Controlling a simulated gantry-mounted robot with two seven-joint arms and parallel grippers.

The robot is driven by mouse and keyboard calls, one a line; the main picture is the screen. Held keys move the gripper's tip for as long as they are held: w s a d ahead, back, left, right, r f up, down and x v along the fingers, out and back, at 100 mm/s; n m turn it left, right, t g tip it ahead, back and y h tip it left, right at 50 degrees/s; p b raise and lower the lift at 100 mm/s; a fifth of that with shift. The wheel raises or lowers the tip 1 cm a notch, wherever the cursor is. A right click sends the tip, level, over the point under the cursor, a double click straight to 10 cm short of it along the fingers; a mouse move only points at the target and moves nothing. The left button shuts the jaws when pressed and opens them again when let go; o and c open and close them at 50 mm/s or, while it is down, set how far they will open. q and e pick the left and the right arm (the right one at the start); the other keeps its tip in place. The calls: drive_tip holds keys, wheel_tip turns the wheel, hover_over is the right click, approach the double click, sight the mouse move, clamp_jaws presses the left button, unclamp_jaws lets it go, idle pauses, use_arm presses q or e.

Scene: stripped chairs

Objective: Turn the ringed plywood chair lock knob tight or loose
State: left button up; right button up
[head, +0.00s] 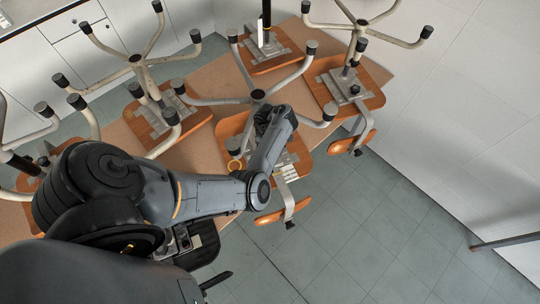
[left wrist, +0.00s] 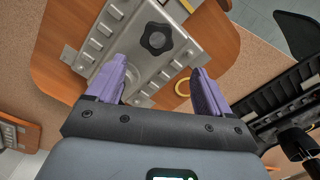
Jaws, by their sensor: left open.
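The plywood chair (head: 228,127) with the yellow ring (head: 234,165) lies upside down on the table, its metal legs upward. In the left wrist view its orange-brown seat underside (left wrist: 62,75) carries a grey metal plate (left wrist: 112,40). A black lobed lock knob (left wrist: 155,39) stands on the plate, and the yellow ring (left wrist: 183,87) is at the seat's edge. My left gripper (left wrist: 158,78) is open, its purple fingers apart with nothing between them. The knob lies beyond the fingertips, between their lines. In the head view my left arm hides the knob and the fingers. My right gripper is not seen.
Several other upturned chairs crowd the table (head: 185,85), their splayed legs rising around my arm, such as the chair (head: 345,92) at right. The tiled floor (head: 380,235) at right is clear.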

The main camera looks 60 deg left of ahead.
use_arm(q)
drive_tip(key=f+m+b, duration=0.2)
drive_tip(key=m, duration=0.2)
drive_tip(key=f+m+b, duration=0.2)
drive_tip(key=m, duration=0.3)
drive_tip(key=d+f+m+b, duration=0.1)
drive_tip(key=f+m+b, duration=0.1)
drive_tip(key=m, duration=0.3)
drive_tip(key=shift+w+f+b, duration=0.3)
drive_tip(key=shift+w+f, duration=0.05)
drive_tip(key=shift+f, duration=0.9)
drive_tip(key=shift+c, duration=0.3)
